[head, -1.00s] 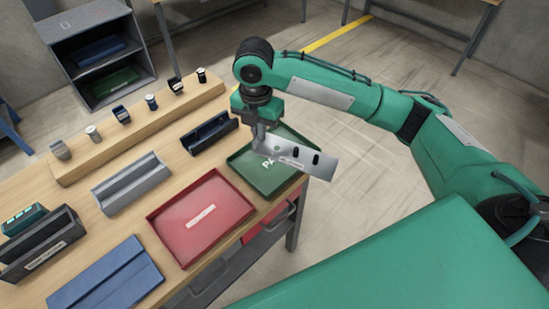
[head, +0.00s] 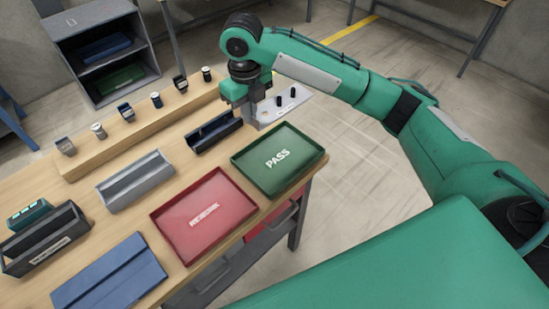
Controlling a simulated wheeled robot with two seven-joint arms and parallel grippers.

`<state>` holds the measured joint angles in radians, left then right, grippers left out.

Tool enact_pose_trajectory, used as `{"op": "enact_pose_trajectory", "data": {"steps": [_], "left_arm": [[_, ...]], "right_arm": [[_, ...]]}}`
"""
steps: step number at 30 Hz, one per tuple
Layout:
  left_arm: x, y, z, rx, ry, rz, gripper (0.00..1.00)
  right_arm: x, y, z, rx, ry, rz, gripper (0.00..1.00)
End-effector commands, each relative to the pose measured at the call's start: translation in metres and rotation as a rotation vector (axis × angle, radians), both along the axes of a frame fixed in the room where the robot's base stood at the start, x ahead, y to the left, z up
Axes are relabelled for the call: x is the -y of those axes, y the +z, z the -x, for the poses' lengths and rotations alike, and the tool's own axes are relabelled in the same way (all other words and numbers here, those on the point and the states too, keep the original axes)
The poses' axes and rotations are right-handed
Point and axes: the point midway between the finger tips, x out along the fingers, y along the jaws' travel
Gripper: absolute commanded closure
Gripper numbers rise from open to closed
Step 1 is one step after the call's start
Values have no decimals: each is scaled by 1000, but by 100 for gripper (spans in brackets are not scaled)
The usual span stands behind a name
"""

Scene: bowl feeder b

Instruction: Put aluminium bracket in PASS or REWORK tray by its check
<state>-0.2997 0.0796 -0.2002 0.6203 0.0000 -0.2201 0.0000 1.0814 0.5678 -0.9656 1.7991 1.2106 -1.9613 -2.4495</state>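The aluminium bracket (head: 287,106), a pale metal plate with dark slots, is in my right gripper (head: 251,114). The gripper is shut on its left end, and the bracket sticks out to the right, beyond the far edge of the PASS tray. The green PASS tray (head: 262,174) lies empty at the table's right end. The red REWORK tray (head: 182,232) lies empty to its left and nearer. My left gripper is out of view.
A black channel-shaped holder (head: 213,136) and a grey one (head: 128,186) stand on the table. A wooden rail (head: 95,156) with several small fixtures runs behind them. A blue folded plate (head: 108,281) and a dark bin (head: 44,246) with a green device (head: 29,214) are at left.

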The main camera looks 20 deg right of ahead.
Motion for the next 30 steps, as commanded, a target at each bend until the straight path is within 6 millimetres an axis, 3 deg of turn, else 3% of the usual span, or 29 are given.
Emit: {"op": "enact_pose_trajectory", "data": {"steps": [5,18,30], "left_arm": [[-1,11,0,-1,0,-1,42],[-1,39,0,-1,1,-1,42],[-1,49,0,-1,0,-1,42]], "right_arm": [[0,-29,1,-6,9,2,100],[0,-137,1,-3,7,2,100],[0,-177,1,-3,6,2,100]]}}
